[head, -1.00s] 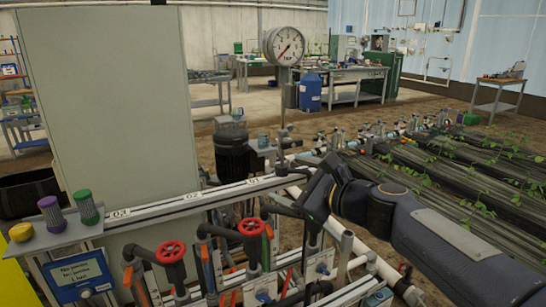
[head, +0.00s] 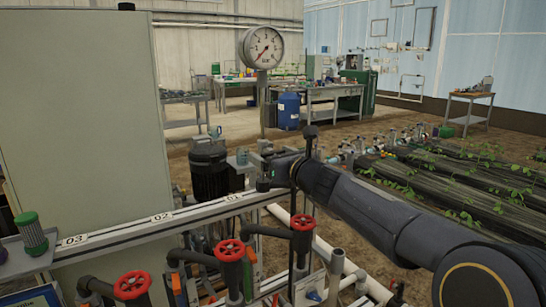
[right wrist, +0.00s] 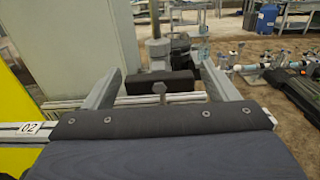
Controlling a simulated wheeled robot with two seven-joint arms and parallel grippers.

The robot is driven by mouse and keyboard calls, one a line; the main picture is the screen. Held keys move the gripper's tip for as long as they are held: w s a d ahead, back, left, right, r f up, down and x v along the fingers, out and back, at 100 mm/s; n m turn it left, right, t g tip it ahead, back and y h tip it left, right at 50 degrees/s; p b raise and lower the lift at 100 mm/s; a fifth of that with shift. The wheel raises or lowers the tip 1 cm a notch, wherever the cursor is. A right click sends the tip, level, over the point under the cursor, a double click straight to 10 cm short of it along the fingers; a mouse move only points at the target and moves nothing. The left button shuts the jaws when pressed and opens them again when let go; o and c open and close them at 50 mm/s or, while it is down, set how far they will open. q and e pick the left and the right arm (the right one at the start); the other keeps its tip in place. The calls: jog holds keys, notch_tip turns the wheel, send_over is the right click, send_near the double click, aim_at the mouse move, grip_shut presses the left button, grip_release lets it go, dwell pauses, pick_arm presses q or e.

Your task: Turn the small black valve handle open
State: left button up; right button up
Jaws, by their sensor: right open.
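A small black handle (right wrist: 180,82) shows in the right wrist view as a dark bar across the space between my right gripper's fingers. It sits on a grey fitting (right wrist: 157,56) below an upright stem. My right gripper (right wrist: 160,86) is open, with one finger on each side of the bar; whether either finger touches it I cannot tell. In the head view, my right gripper (head: 277,172) is under the round pressure gauge (head: 263,47), and the handle is mostly hidden by it. My left gripper is out of view.
Several red handwheels, one near the front (head: 132,285), stand on the pipes below. A numbered rail (head: 165,218) runs past my gripper. A black motor (head: 208,168) stands close to its left. A large grey cabinet (head: 80,120) fills the left.

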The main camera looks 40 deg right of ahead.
jog(key=shift+c, duration=0.3)
jog(key=c, duration=0.9)
jog(key=shift+c, duration=0.2)
jog(key=shift+n, duration=0.4)
jog(key=n+b, duration=0.2)
jog(key=shift+f+n, duration=0.15)
jog(key=shift+n, duration=0.15)
jog(key=n+b, duration=0.2)
jog(key=n, duration=0.3)
jog(key=shift+n, duration=0.3)
jog(key=n+b, duration=0.2)
jog(key=n, duration=0.2)
jog(key=n+b, duration=0.1)
jog(key=n, duration=0.4)
jog(key=shift+b, duration=0.4)
